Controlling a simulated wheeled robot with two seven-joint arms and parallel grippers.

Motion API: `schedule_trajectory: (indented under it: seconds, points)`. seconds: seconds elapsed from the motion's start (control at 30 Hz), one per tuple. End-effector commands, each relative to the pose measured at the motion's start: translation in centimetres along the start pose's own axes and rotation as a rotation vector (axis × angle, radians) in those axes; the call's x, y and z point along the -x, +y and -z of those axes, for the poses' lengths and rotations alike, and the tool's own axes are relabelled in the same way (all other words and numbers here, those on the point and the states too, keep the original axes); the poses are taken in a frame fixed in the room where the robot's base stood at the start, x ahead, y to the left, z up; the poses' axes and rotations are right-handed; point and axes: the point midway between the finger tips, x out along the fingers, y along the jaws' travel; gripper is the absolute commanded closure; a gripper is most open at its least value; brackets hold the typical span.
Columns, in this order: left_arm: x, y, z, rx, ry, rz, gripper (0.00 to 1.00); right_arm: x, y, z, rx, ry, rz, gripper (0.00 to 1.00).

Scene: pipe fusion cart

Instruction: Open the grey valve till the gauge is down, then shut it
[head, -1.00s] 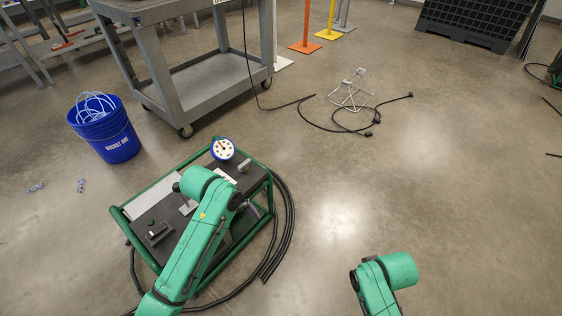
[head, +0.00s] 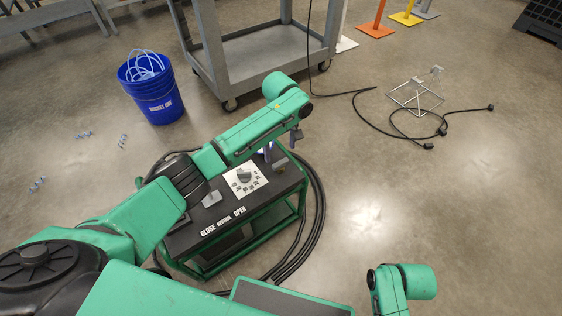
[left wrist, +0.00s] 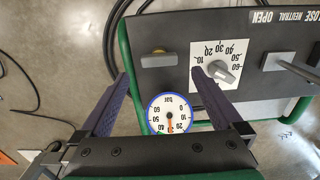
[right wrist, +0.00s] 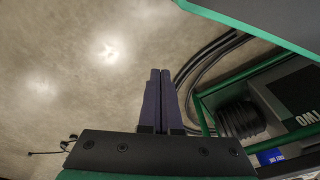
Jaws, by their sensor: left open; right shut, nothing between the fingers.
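In the left wrist view a small grey handle on a brass-coloured base (left wrist: 158,58), apparently the valve, stands on the dark panel, crosswise in the picture. My left gripper (left wrist: 158,74) is open; its purple fingers point toward that handle, one on each side, apparently not touching it. The blue-rimmed gauge (left wrist: 168,113) lies nearer the palm, its orange needle around 20 to 30 bar. The handle also shows in the head view (head: 282,164), beneath my left wrist; the gauge is mostly hidden there. My right gripper (right wrist: 160,72) is shut and empty over the floor.
A grey knob on a white dial (left wrist: 222,72) sits beside the handle. A grey lever (left wrist: 290,63) stands by the CLOSE, NEUTRAL, OPEN label. Black hoses (head: 318,215) curl around the green-framed cart. A blue bucket (head: 152,90) and a grey trolley (head: 255,75) stand behind.

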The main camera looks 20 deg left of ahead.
Motion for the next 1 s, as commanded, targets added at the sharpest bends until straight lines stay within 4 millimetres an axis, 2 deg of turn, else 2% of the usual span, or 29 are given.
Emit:
schedule_trajectory:
  seconds: [0.03,0.2,0.33,0.57,0.6,0.67,0.7,0.8,1.0]
  points:
    - [-1.9,-0.1,0.0,0.0,0.0,0.002,0.0,0.5,-0.2,0.2,0.002,0.007,0.005,1.0]
    - [-5.1,0.0,0.0,0.0,0.001,0.0,0.0,4.0,-0.7,0.6,0.011,0.015,0.017,1.0]
    - [-6.1,0.0,0.0,-0.001,0.001,-0.001,0.0,5.4,-0.8,0.7,0.014,0.017,0.021,1.0]
    - [-6.1,0.1,0.0,-0.002,0.001,-0.002,0.0,5.7,-0.8,0.7,0.015,0.015,0.022,1.0]
    - [-6.1,0.1,0.0,-0.002,0.001,-0.002,0.08,5.7,-0.8,0.7,0.015,0.015,0.022,1.0]
    - [-6.1,0.1,0.0,-0.002,0.001,-0.002,0.31,5.7,-0.8,0.7,0.015,0.015,0.022,1.0]
    - [-6.1,0.1,0.0,-0.002,0.001,-0.002,0.46,5.7,-0.8,0.7,0.015,0.015,0.022,1.0]
    - [-6.1,0.0,0.0,-0.002,0.001,-0.002,0.81,5.7,-0.8,0.7,0.015,0.015,0.022,1.0]
    - [-6.0,0.0,-0.1,-0.009,0.0,-0.001,0.81,5.7,-0.8,0.8,0.014,0.02,0.021,1.0]
